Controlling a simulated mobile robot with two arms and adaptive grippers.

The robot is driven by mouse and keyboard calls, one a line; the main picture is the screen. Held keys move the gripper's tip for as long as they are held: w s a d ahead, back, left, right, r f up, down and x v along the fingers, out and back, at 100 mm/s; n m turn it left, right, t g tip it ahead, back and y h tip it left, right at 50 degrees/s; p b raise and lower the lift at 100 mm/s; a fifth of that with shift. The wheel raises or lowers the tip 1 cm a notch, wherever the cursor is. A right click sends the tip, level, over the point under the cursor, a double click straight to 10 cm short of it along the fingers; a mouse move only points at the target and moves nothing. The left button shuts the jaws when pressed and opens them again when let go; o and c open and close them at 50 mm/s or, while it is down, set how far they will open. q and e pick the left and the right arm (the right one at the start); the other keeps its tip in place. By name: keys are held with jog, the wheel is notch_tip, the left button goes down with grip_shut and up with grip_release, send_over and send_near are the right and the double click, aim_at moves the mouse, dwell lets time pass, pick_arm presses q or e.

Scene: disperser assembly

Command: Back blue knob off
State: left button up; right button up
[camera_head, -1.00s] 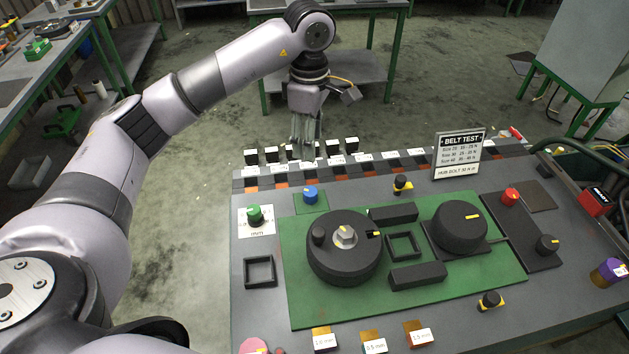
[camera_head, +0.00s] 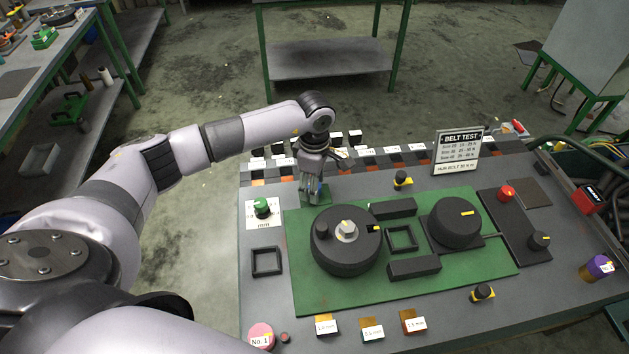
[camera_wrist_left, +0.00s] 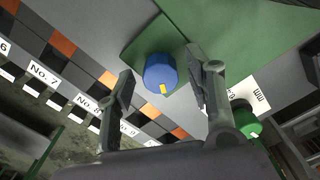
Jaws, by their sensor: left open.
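The blue knob (camera_wrist_left: 160,72) with a yellow mark sits on a small green square plate (camera_wrist_left: 150,38) in the left wrist view. My left gripper (camera_wrist_left: 160,82) is open, with one finger on each side of the knob; whether either finger touches it I cannot tell. In the head view my left gripper (camera_head: 314,192) points down over the knob's place at the back left of the table and mostly hides the knob. My right gripper is not in view.
A green knob (camera_head: 262,207) stands left of the gripper; it also shows in the left wrist view (camera_wrist_left: 244,120). A large black wheel (camera_head: 345,255) on a green mat (camera_head: 310,292) lies in front. A row of labelled slots runs behind. A Belt Test sign (camera_head: 459,151) stands to the right.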

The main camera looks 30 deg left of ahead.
pick_arm(q)
jog(key=shift+c, duration=0.7)
jog(key=c, duration=1)
